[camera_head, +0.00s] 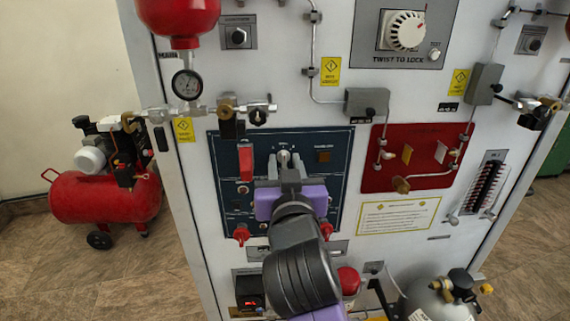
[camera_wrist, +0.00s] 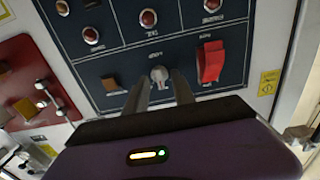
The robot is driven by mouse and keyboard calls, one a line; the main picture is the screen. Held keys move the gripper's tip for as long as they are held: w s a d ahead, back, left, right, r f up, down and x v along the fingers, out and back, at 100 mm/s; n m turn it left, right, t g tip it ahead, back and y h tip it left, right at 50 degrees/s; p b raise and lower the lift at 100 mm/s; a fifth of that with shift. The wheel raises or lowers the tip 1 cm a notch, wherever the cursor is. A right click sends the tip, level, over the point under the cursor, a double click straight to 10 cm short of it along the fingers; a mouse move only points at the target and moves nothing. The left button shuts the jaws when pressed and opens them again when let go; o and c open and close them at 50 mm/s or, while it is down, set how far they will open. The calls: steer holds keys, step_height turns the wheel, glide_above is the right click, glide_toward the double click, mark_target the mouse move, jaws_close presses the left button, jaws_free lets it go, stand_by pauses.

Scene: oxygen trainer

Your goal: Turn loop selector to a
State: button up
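The selector knob (camera_head: 284,157), small and light grey, sits in the upper middle of the dark blue panel (camera_head: 338,150). I take it for the loop selector; its markings are too small to read. It also shows in the wrist view (camera_wrist: 159,75), just beyond my fingertips. My gripper (camera_head: 285,165) is in front of the panel, fingers pointing at the knob. In the wrist view the two fingers (camera_wrist: 160,86) stand apart, one on each side of the knob's line. Whether they touch the knob I cannot tell.
A red switch (camera_wrist: 211,62) and a brown square button (camera_wrist: 111,84) flank the knob. A red valve panel (camera_head: 418,178) is at the right. A gauge (camera_head: 187,84) with valves is at upper left. A red compressor (camera_head: 105,190) stands on the floor at left.

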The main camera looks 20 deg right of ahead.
jaws_close()
steer(key=shift+n+p, duration=0.3)
steer(key=n+p, duration=0.3)
steer(key=shift+r+n, duration=0.15)
steer(key=shift+n, duration=0.15)
steer(key=n+p, duration=0.3)
steer(key=n, duration=0.1)
steer(key=shift+a+n, duration=0.1)
steer(key=shift+n, duration=0.2)
steer(key=shift+f, duration=0.2)
jaws_free()
